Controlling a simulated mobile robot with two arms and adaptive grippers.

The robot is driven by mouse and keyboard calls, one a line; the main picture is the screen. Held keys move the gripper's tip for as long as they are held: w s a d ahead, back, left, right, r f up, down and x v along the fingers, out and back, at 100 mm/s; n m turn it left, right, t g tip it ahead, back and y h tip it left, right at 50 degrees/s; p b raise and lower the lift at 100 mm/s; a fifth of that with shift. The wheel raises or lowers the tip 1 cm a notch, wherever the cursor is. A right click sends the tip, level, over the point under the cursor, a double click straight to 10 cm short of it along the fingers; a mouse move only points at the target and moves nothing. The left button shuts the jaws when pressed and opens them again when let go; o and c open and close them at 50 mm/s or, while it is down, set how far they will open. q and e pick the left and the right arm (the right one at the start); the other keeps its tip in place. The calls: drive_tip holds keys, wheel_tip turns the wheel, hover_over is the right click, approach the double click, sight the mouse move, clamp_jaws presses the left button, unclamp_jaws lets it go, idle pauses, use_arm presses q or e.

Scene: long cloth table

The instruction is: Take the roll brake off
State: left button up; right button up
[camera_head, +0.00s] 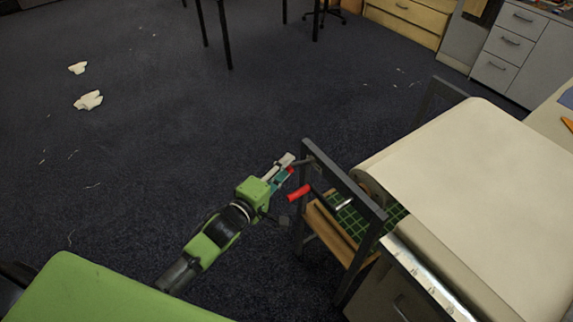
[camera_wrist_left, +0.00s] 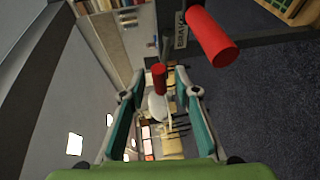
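My left gripper (camera_head: 284,169) is beside the dark metal frame (camera_head: 345,180) at the table's end. In the left wrist view its two teal fingers (camera_wrist_left: 158,95) stand apart. A small red knob (camera_wrist_left: 159,78) shows between them, with clear gaps on both sides; it is also a small red patch by the fingers in the head view (camera_head: 291,170). A larger red handle (camera_head: 299,192) sticks out just below the gripper, and looms at upper right in the wrist view (camera_wrist_left: 212,38). A "BRAKE" label (camera_wrist_left: 181,30) is behind. My right gripper is not in view.
The cream cloth (camera_head: 480,180) covers the long table at right, with its roll (camera_head: 370,182) inside the frame. A wooden shelf with a green grid mat (camera_head: 352,218) is below. The dark floor (camera_head: 150,130) at left is open, with some scraps (camera_head: 88,100).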

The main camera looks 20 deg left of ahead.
use_arm(q)
drive_tip(key=shift+w+d+f, duration=0.1)
drive_tip(key=shift+w+d, duration=0.05)
drive_tip(key=shift+w, duration=0.45)
clamp_jaws()
